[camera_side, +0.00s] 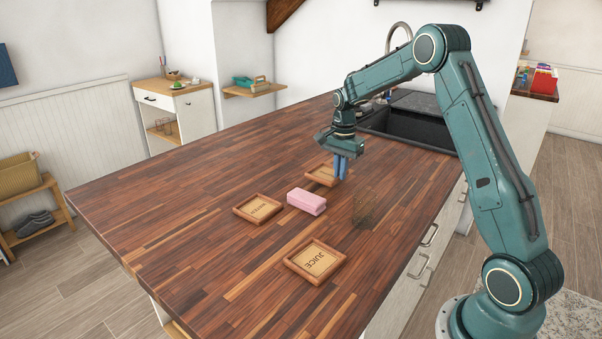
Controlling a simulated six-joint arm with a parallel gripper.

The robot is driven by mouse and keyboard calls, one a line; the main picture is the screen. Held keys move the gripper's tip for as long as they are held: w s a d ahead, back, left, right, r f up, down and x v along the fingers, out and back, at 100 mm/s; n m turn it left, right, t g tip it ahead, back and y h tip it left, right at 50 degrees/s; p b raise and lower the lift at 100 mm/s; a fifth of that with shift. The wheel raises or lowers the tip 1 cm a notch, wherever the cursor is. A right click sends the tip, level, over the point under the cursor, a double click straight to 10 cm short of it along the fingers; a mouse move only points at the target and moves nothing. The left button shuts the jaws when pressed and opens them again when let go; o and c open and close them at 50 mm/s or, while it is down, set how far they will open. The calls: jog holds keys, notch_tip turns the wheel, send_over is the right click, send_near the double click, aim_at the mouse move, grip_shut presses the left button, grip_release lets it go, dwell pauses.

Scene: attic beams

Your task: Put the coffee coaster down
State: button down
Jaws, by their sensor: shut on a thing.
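My gripper (340,178) points down over the far middle of the wooden counter. Its blue fingers are shut on the right edge of a square, wood-framed coaster (317,175), taken as the coffee coaster; its label cannot be read. The coaster looks about level and at or close to the counter top; I cannot tell whether it touches. The fingers hide part of its right side.
A pink block (306,201) lies just in front of the held coaster. A framed coaster (258,208) with an unreadable label lies left, and one marked JUICE (315,262) lies nearer. A thin, see-through wire object (364,211) stands right. The counter's left (150,205) is clear.

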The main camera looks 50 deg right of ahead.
jog(key=shift+f, duration=1.15)
jog(key=shift+f, duration=0.15)
jog(key=c, duration=1.6)
grip_release()
jog(key=shift+o, duration=0.2)
notch_tip(320, 180, up, 12)
jog(key=shift+s+a+r, duration=0.1)
jog(key=shift+r, duration=0.15)
